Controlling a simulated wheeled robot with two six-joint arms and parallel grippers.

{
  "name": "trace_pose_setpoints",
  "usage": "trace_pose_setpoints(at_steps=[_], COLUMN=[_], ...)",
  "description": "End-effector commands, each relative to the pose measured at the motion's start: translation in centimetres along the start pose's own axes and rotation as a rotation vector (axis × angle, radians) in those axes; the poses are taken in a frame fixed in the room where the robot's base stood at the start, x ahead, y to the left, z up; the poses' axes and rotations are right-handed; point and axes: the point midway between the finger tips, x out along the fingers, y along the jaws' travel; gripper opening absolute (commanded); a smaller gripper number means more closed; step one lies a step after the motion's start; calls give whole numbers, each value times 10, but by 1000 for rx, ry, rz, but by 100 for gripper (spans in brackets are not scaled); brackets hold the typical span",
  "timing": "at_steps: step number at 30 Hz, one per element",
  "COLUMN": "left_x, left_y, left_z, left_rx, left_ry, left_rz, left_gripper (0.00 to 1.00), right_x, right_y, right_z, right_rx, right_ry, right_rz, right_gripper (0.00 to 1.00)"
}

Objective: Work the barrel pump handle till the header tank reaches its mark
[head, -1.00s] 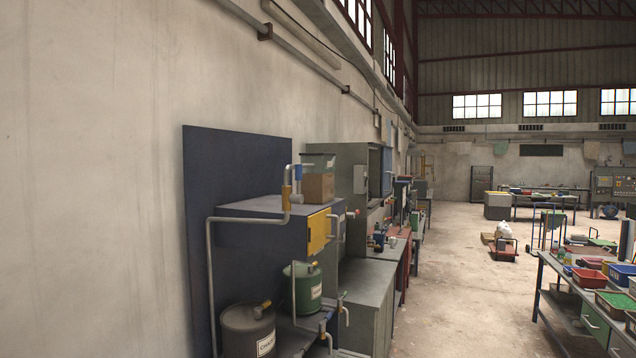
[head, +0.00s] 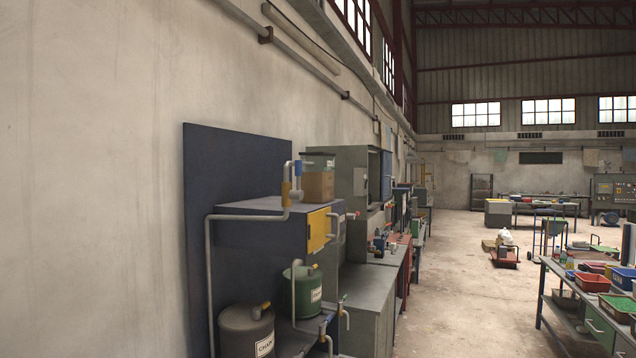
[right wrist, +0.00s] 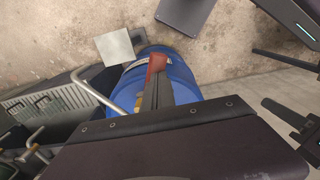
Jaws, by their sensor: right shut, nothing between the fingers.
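In the right wrist view, a blue barrel (right wrist: 190,80) stands on the floor, partly covered by my right gripper (right wrist: 157,62). That gripper is shut and empty; its red-tipped fingers overlap the barrel top in the picture, and contact cannot be told. A pale bent metal bar (right wrist: 95,92) lies left of the barrel; I cannot tell whether it is the pump handle. Dark finger-like parts at the right edge may be my left gripper (right wrist: 277,80). In the head view, a box with a clear top and brown lower part (head: 318,185) may be the header tank; no mark is readable.
In the head view, a dark drum (head: 245,325) and a green drum (head: 308,288) stand under a dark cabinet with pipes (head: 262,208). A bench with trays (head: 570,300) is at right. Open floor (head: 470,290) lies between. A grey plate (right wrist: 185,15) shows in the wrist view.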

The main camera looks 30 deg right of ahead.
Motion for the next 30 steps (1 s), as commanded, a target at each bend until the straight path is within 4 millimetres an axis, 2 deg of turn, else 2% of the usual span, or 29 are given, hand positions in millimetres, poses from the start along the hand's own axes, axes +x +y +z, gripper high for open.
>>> trace_pose_setpoints(at_steps=[19, 26, 30], left_x=[32, 27, 12], left_y=[-1, 0, 0], left_z=[3, 3, 1], left_rx=[0, 0, 0], left_ry=[0, 0, 0], left_rz=[0, 0, 0], left_gripper=[0, 0, 0], right_x=[42, 36, 21], right_y=[0, 0, 0], right_z=[0, 0, 0], right_rx=[0, 0, 0], right_ry=[1, 1, 0], right_rz=[0, 0, 0], right_gripper=[0, 0, 0])
